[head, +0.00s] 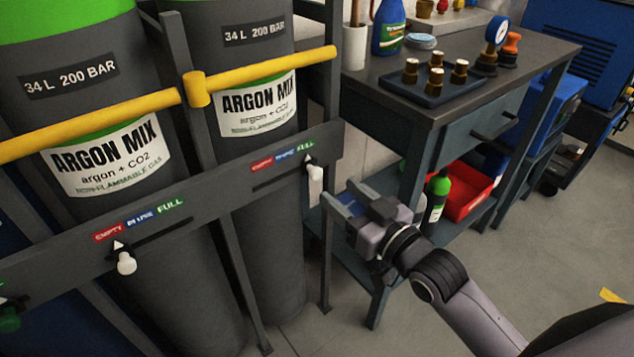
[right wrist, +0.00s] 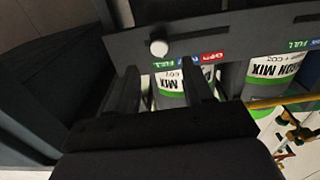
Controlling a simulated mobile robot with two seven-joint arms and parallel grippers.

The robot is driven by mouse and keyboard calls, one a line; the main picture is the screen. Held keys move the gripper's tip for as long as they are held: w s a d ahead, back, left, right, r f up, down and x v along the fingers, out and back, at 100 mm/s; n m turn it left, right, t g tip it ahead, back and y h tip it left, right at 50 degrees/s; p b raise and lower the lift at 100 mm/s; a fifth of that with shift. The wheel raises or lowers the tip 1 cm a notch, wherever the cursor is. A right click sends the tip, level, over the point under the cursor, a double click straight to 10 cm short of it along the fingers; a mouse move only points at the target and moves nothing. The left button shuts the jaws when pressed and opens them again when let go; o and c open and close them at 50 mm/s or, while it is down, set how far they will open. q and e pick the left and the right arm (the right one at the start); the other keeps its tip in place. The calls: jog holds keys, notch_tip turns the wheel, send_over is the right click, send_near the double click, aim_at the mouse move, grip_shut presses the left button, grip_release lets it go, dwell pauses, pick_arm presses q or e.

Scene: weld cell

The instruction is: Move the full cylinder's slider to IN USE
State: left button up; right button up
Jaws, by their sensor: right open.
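The right-hand argon mix cylinder (head: 272,160) has a white slider knob (head: 315,173) on the grey rack bar, with its pointer at the green FULL end of the scale. The left cylinder (head: 70,95) has its own white slider knob (head: 126,263), with its pointer at the red EMPTY end. My right gripper (head: 343,195) is open and empty, just right of the right-hand knob. In the right wrist view the knob (right wrist: 158,48) shows beyond the gap between the open fingers of my right gripper (right wrist: 160,70), apparently not touched. My left gripper is not in view.
A yellow bar (head: 270,66) crosses both cylinders above the labels. A workbench (head: 400,110) stands close behind my right gripper, with brass fittings on a dark tray (head: 440,92) and a red bin (head: 465,192) below. Bare floor (head: 540,215) lies at the right.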

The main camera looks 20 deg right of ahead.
aim_at(318, 174)
jog(key=shift+b+x, duration=0.7)
jog(key=shift+x, duration=2.7)
grip_shut()
